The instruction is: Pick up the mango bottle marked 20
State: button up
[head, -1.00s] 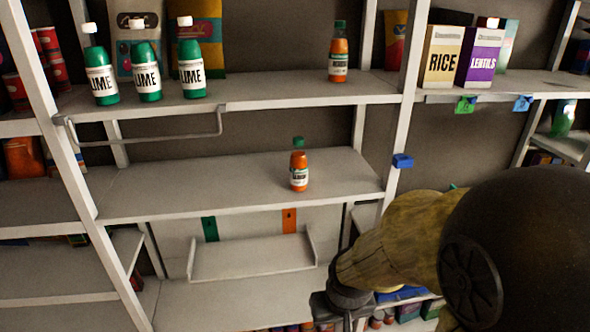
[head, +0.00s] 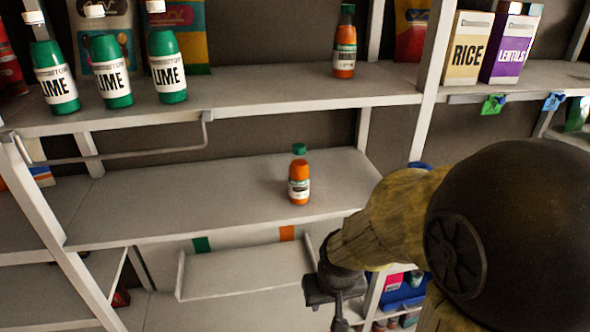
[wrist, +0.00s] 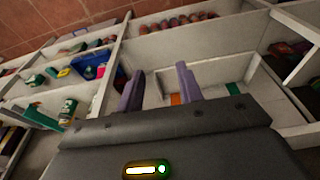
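An orange bottle with a green cap (head: 299,190) stands upright near the right end of the middle shelf (head: 190,198). A second orange bottle (head: 344,58), with a dark green cap, stands upright on the upper shelf (head: 270,95). Their labels are too small for me to read a 20 on either. My gripper (head: 335,295) hangs below and right of the middle-shelf bottle, in front of the shelving and touching neither bottle. In the wrist view my gripper (wrist: 158,88) shows two purple fingers spread apart with nothing between them. No orange bottle shows clearly there.
Several green lime bottles (head: 109,72) stand on the upper shelf at left. A rice box (head: 466,50) and a lentils box (head: 509,45) stand at upper right. A white tray (head: 250,273) sits below the middle shelf. The middle shelf left of the bottle is clear.

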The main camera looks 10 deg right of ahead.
jog(key=shift+w, duration=0.4)
